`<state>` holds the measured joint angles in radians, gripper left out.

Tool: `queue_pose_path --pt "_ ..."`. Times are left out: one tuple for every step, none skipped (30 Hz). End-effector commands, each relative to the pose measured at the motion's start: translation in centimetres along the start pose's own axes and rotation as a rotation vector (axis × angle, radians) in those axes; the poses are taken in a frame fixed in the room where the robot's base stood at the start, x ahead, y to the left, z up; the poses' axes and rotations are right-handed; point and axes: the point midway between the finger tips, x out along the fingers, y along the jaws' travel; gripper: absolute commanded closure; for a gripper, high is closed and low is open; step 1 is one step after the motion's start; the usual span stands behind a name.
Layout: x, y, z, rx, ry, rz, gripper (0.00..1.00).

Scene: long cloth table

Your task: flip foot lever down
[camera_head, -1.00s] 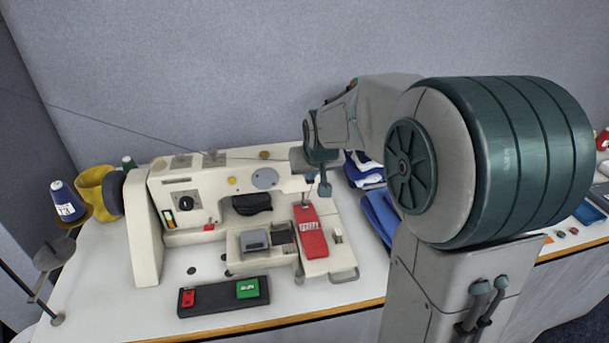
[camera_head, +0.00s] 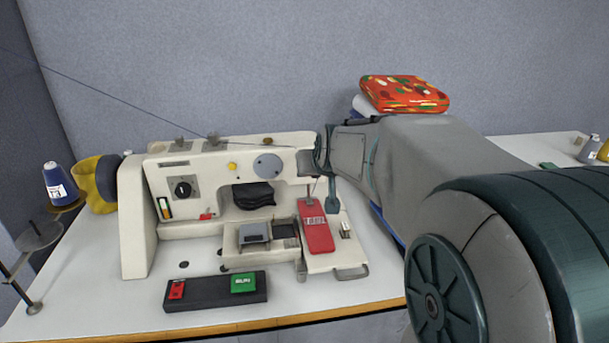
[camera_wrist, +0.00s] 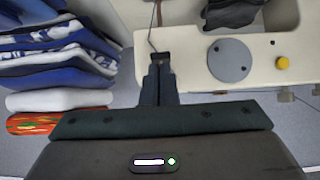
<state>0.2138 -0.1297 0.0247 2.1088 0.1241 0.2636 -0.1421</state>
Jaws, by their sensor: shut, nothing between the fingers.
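The cream sewing machine (camera_head: 300,148) stands on the left part of the table. In the head view its foot lever cannot be made out; my arm and gripper cover that end. In the wrist view a thin bent metal rod (camera_wrist: 152,40) runs from the top edge toward my fingertips. I cannot tell whether it is the foot lever. My gripper (camera_head: 332,205) is shut and empty, at the right end of the machine head, above the red piece (camera_head: 317,228) on the bed. Its fingers (camera_wrist: 158,75) also show in the wrist view, beside the machine head; contact is unclear.
A black control box (camera_head: 213,302) with red and green buttons lies in front of the machine. Thread cones stand at the left. In the wrist view folded blue and white cloth (camera_wrist: 60,60) is stacked at the left. A patterned orange bundle (camera_head: 404,94) shows behind my arm.

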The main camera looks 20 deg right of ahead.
Motion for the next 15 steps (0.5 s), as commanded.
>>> queue_pose_path --pt "0.7 0.1 1.0 0.002 0.025 0.002 1.0" --pt "0.7 0.2 1.1 0.003 0.04 0.003 1.0" --pt "0.8 0.3 1.3 0.005 0.059 0.004 1.0" --pt "0.8 0.3 1.4 0.005 0.072 0.004 1.0" --pt "0.9 0.3 1.5 0.005 0.088 0.004 1.0" --pt "0.9 0.3 1.6 0.004 0.108 0.004 1.0" --pt "1.0 0.3 1.7 0.004 0.121 0.004 1.0" --pt "1.1 0.3 1.9 0.003 0.135 0.004 1.0" --pt "1.1 0.2 2.0 0.003 0.155 0.003 1.0" --pt "1.2 0.2 2.1 0.002 0.17 0.002 1.0" --pt "1.2 0.1 2.2 0.001 0.184 0.001 1.0" --pt "1.4 -0.1 2.3 0.0 0.202 -0.001 1.0" --pt "1.4 -0.1 2.4 -0.001 0.217 -0.003 1.0" --pt "1.5 -0.2 2.5 -0.002 0.232 -0.004 1.0" --pt "1.6 -0.3 2.7 -0.003 0.251 -0.006 1.0"
